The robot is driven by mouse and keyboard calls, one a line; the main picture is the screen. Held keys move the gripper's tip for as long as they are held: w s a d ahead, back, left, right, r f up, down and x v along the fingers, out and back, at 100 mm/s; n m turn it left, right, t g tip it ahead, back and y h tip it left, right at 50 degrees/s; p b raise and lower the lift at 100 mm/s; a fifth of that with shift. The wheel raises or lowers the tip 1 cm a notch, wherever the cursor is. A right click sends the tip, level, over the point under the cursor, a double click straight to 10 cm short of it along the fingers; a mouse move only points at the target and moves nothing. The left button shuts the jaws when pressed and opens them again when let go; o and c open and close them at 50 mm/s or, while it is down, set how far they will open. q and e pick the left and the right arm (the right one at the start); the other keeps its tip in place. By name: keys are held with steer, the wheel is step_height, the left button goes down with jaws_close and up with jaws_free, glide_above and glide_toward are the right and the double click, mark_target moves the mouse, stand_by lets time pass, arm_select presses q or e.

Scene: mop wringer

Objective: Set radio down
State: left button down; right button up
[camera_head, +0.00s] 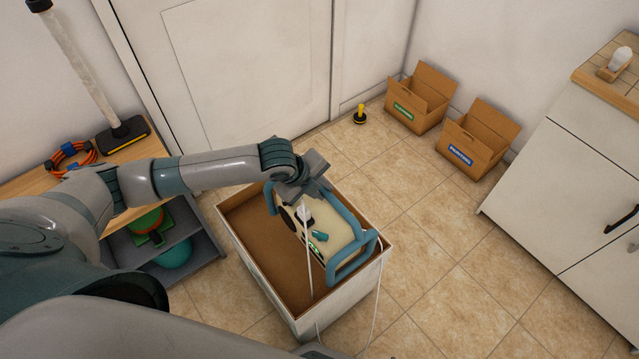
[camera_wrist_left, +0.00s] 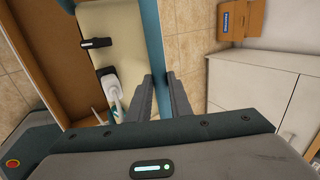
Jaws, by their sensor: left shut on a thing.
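The radio (camera_head: 333,231) is a cream box with a teal tube frame. It is in or just over the open white box (camera_head: 350,300), and I cannot tell whether it touches the bottom. My left gripper (camera_head: 305,188) is shut on the radio's teal frame at the upper end. In the left wrist view, my left gripper's fingers (camera_wrist_left: 163,98) close around the teal bar, beside the radio's cream body (camera_wrist_left: 122,22). A white cord (camera_head: 308,250) hangs near the radio. My right gripper is not in view.
Two cardboard boxes, green-labelled (camera_head: 420,97) and blue-labelled (camera_head: 474,141), stand by the wall. A yellow-and-black plunger-like item (camera_head: 359,114) is near the door. A white cabinet (camera_head: 570,170) is right, a wooden shelf (camera_head: 150,150) left. Tiled floor (camera_head: 440,240) is clear between.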

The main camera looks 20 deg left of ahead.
mark_target(322, 209)
arm_select(q)
steer(key=shift+w+f, duration=0.15)
steer(key=shift+f, duration=0.7)
steer(key=shift+d, duration=0.1)
steer(key=shift+f, duration=1.8)
